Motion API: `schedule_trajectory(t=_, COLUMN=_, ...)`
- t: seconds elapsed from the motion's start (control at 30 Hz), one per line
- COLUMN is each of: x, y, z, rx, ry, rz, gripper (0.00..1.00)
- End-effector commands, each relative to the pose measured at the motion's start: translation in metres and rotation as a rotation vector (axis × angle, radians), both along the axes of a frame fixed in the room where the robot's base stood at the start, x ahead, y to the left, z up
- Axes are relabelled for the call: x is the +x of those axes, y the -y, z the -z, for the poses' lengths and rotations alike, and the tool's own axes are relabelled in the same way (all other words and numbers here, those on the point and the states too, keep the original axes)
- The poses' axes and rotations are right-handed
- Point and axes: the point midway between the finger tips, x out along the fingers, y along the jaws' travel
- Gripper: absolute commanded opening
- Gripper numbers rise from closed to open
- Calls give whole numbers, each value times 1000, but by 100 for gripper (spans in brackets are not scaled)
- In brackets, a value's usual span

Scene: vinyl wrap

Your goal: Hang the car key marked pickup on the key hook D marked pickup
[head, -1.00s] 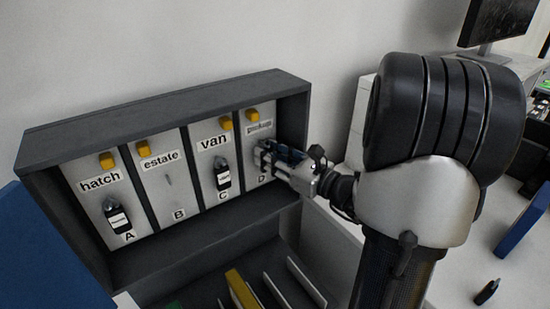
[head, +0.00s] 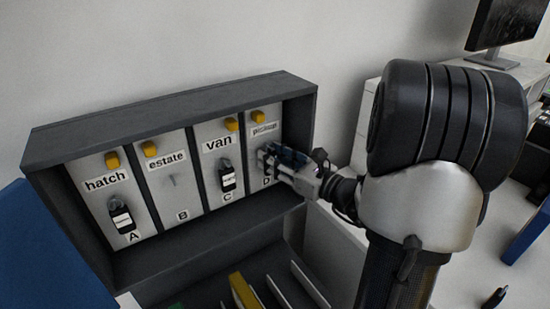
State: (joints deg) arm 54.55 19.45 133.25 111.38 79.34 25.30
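The key cabinet (head: 90,126) has hook panels A to D. Panel D (head: 264,143), labelled "pickup", is at the far right of the cabinet. My gripper (head: 268,158) is at panel D, just above the letter D, with its fingertips close to the panel face. The gripper covers hook D. No pickup key can be made out at the fingertips; they are small and dark, so I cannot tell whether they hold one.
A key hangs on panel A (head: 121,218) and another on panel C (head: 228,177). Hook B (head: 174,181) is bare. A dark key (head: 495,298) lies on the white surface at lower right. A divided tray with a yellow piece (head: 244,291) stands below the cabinet.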

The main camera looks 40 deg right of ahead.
Motion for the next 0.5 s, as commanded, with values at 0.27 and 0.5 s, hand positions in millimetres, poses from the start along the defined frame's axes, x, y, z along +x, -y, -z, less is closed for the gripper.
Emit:
schedule_trajectory(t=0.27, x=0, y=0, z=0, rx=0, ry=0, rz=0, gripper=52)
schedule_trajectory(t=0.5, x=0, y=0, z=0, rx=0, ry=0, rz=1, gripper=52)
